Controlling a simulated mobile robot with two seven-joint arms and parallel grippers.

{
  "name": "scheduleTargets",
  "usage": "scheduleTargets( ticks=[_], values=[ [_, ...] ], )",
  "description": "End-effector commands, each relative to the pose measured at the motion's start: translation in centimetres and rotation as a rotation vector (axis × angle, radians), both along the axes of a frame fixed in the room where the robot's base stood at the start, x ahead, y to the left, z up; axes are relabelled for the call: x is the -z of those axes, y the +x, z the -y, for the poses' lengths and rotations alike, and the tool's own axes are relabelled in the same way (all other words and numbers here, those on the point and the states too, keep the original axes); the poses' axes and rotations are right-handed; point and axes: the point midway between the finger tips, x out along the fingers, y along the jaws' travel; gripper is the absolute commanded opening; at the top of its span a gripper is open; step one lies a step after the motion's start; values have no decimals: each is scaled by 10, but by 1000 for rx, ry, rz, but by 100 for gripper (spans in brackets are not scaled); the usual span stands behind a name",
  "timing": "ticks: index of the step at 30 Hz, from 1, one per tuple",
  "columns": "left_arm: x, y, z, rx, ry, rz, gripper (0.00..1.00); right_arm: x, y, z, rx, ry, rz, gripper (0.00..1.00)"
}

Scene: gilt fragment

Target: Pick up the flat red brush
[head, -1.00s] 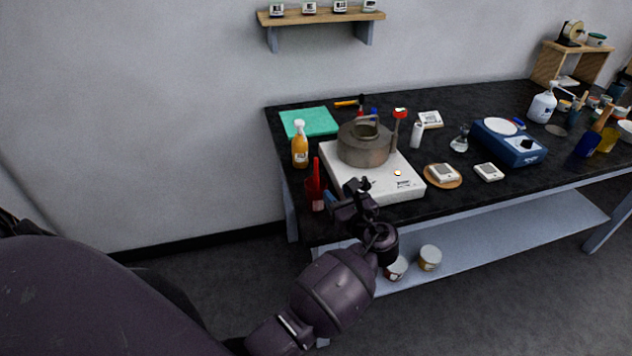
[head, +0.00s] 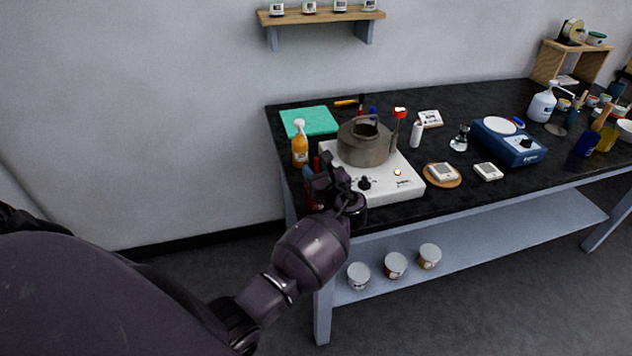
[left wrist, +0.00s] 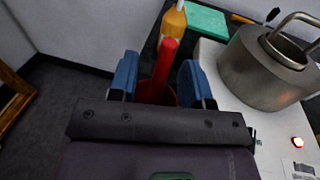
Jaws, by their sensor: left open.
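The flat red brush (left wrist: 164,68) stands near the left edge of the black bench, left of the white hot plate. In the left wrist view its red handle rises between the two blue fingers of my left gripper (left wrist: 160,78), and a wider, darker red part shows below. The gripper is open, a finger on each side, with gaps to the handle. In the head view my left gripper (head: 316,182) covers most of the brush; only a bit of red (head: 316,165) shows. My right gripper is out of view.
The white hot plate (head: 392,188) with a metal pot (head: 362,148) stands just right of the brush. An orange bottle (head: 299,146) and a green mat (head: 312,121) are behind it. Bare floor lies left of the bench (head: 430,210).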

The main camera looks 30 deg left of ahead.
Motion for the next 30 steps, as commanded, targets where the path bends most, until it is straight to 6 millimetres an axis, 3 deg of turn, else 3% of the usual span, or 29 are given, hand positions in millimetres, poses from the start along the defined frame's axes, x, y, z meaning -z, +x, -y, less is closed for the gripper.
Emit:
scheduleTargets(
  ticks=[8, 17, 30],
  values=[
    [1, 2, -5, -1, -1, -1, 44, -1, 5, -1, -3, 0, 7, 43],
    [1, 2, -5, -1, -1, -1, 0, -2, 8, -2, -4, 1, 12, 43],
    [-3, 2, -5, -1, 0, 1, 0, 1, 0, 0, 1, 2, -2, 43]
  ],
)
